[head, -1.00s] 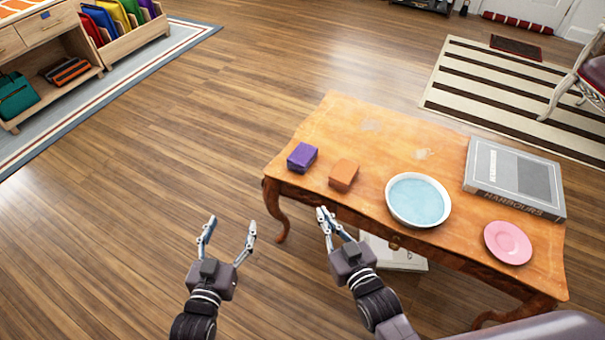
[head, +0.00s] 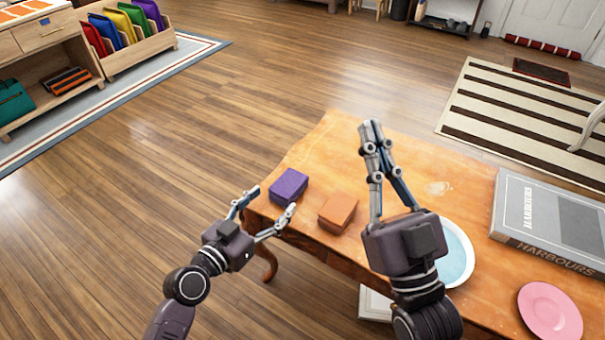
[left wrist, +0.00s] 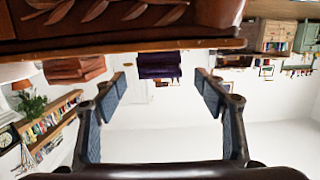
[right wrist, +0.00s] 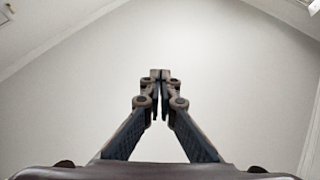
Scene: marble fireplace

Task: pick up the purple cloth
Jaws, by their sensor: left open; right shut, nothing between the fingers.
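The purple cloth (head: 288,187) is a folded block near the table's left corner. In the left wrist view the cloth (left wrist: 160,65) shows ahead, between the fingers in the picture. My left gripper (head: 270,210) is open and empty, just short of the cloth at the table's left edge. Its fingers also show spread apart in the left wrist view (left wrist: 162,82). My right gripper (head: 371,128) is shut and empty, raised in front of the table and pointing up. The right wrist view shows its fingertips together (right wrist: 160,76) against a blank ceiling.
An orange folded cloth (head: 338,213) lies right of the purple one. A bowl of water (head: 457,262) is partly hidden behind my right gripper. A large book (head: 548,222) and a pink plate (head: 550,311) lie on the wooden table (head: 345,150). Open floor is at the left.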

